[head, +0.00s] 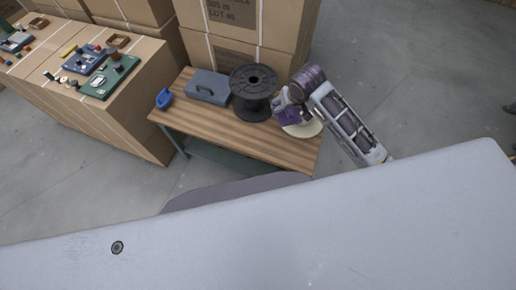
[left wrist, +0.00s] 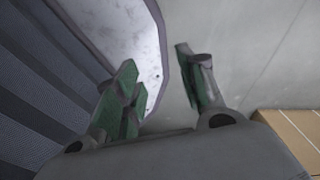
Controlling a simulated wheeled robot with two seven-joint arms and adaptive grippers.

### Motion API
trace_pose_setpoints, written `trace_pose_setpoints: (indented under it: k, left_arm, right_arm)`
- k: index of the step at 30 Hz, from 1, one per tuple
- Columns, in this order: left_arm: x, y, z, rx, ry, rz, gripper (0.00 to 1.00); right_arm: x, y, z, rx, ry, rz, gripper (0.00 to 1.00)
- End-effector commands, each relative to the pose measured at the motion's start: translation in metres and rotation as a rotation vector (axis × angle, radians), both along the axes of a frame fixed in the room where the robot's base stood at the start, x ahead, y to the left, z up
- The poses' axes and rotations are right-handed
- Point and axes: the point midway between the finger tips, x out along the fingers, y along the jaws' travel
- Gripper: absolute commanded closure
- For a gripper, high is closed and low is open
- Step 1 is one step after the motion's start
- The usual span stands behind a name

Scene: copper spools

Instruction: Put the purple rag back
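The purple rag (head: 291,116) shows as a small dark purple patch at the right end of the wooden table (head: 205,129) in the head view. It is at a pale round disc (head: 302,129); whether it rests on the disc or hangs just above it, I cannot tell. My right gripper (head: 283,106) is right at the rag, its arm coming in from the right. Its fingers are too small and covered to show whether they grip the rag. My left gripper (left wrist: 158,82) shows only in the left wrist view, with fingers apart and nothing between them.
A black spool (head: 253,92) stands left of my right gripper. A grey toolbox (head: 207,87) and a blue tool (head: 164,98) are further left on the table. Cardboard boxes (head: 232,30) rise behind. Another box stack (head: 130,120) at left carries several small items. The table's front strip is clear.

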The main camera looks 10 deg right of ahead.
Motion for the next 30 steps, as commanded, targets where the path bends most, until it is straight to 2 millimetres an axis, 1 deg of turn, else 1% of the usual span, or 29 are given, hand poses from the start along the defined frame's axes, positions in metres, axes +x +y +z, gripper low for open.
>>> trace_pose_setpoints:
  k: [5, 22, 29, 30]
  left_arm:
    - [0.000, 0.000, 0.000, 0.000, 0.000, 0.000, 0.60]
    - [0.010, 0.003, -0.014, 0.004, -0.009, -0.002, 0.60]
    - [0.020, 0.006, -0.027, 0.008, -0.018, -0.003, 0.60]
    - [0.022, 0.007, -0.030, 0.009, -0.020, -0.004, 0.60]
  right_arm:
    - [0.000, 0.000, 0.000, 0.000, 0.000, 0.000, 0.44]
    - [0.004, 0.010, -0.023, -0.001, 0.000, 0.106, 0.44]
    - [0.008, 0.020, -0.045, 0.000, 0.002, 0.204, 0.44]
    - [0.009, 0.022, -0.051, -0.002, 0.001, 0.229, 0.44]
